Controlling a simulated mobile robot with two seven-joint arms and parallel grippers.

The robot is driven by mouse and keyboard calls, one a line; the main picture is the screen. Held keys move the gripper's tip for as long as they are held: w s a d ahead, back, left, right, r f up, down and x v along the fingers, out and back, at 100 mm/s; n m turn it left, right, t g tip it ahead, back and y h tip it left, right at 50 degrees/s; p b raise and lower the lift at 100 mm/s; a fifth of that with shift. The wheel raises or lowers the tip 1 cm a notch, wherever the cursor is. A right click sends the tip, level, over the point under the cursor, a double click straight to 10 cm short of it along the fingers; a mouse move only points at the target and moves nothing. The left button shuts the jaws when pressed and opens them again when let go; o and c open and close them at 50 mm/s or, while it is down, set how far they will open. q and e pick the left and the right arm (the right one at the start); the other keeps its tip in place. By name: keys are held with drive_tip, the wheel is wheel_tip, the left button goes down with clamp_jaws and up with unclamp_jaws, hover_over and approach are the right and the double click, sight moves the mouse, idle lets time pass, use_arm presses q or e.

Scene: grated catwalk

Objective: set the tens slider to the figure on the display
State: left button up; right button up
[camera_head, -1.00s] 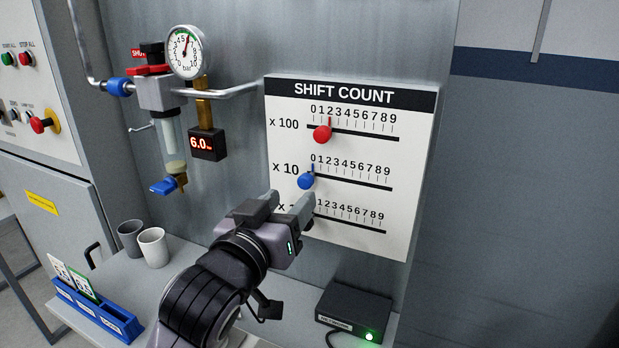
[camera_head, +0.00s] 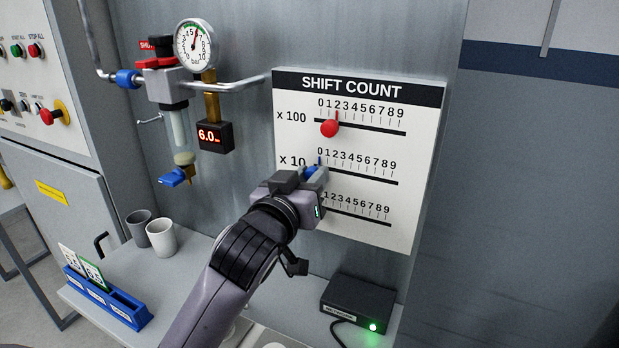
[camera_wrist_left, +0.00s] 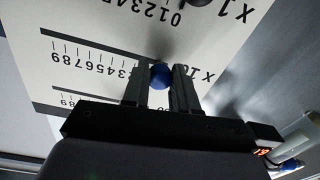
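The SHIFT COUNT board (camera_head: 400,235) has slots for x 100, x 10 and a bottom row. The blue tens knob (camera_head: 310,169) is at the left end of the x 10 slot (camera_head: 365,178), with its blue pointer at 0. My left gripper (camera_head: 310,176) is at this knob. In the left wrist view the blue knob (camera_wrist_left: 160,76) sits between the two fingers, which appear to touch it on both sides. A small display (camera_head: 214,136) under the gauge reads 6.0 in red. The bottom knob is hidden behind my gripper. My right gripper is not in view.
The red x 100 knob (camera_head: 329,129) is just above, its pointer near 2. A pressure gauge (camera_head: 194,46) and pipework are to the left. Two cups (camera_head: 161,237), a blue card rack (camera_head: 115,305) and a black box (camera_head: 355,303) stand on the shelf below.

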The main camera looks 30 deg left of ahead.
sight(366, 178)
use_arm(q)
clamp_jaws()
drive_tip(key=d, duration=0.8)
drive_tip(key=shift+w+d, duration=0.25)
drive_tip(key=o, duration=0.6)
unclamp_jaws()
